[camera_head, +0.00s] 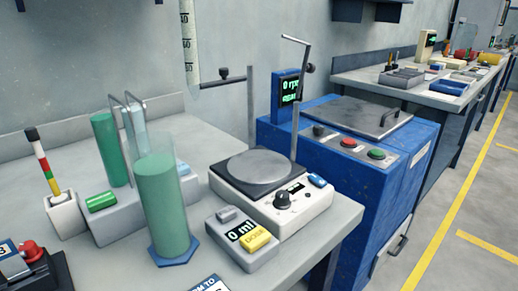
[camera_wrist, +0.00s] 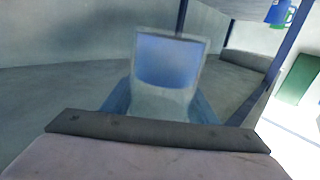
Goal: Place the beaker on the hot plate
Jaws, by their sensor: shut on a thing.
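The hot plate (camera_head: 272,186) stands on the bench, a white box with a dark top, a round grey plate, a black knob and a blue button. Its round plate is bare. In the wrist view a clear vessel (camera_wrist: 170,62) with a pale rim and blue tint, which looks like the beaker, is in the middle of the picture. My gripper (camera_wrist: 160,128) shows there as a dark bar below the vessel and is shut on it; the fingertips are not clearly seen. No gripper or beaker can be made out in the head view.
A tall green-filled cylinder (camera_head: 164,200) on a blue base stands left of the hot plate. A dispenser reading 0 ml (camera_head: 241,238) sits in front of the plate. A metal rod stand (camera_head: 251,110) rises behind it. A blue machine (camera_head: 335,190) stands to the right.

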